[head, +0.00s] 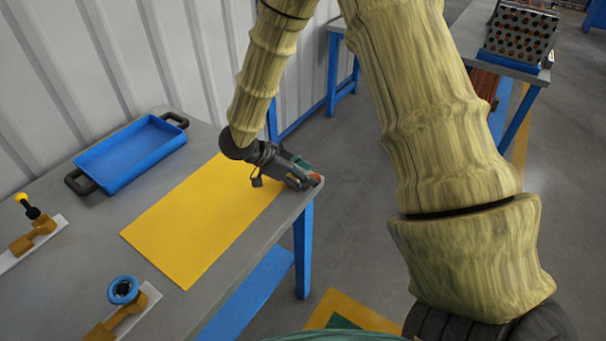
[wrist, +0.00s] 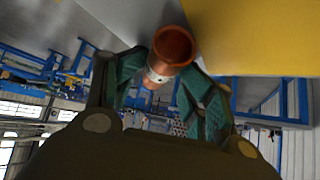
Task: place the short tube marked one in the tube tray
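A copper-coloured short tube (wrist: 172,48) with a pale band sits between the two green-padded fingers of my gripper (wrist: 163,84) in the wrist view. The fingers appear closed against its sides; any number on the band is too small to read. In the head view my gripper (head: 305,180) is low at the right corner of the table, by the yellow mat, with a small orange end of the tube (head: 314,178) showing at its tip. A blue tray (head: 131,154) with black handles stands empty at the back left of the table, well apart from my gripper.
The yellow mat (head: 190,222) lies bare on the grey table (head: 65,265). Two brown fixtures stand at the left, one with a yellow knob (head: 22,197), one with a blue ring (head: 123,290). A corrugated wall (head: 60,90) is behind. A holed rack (head: 520,32) stands on another table.

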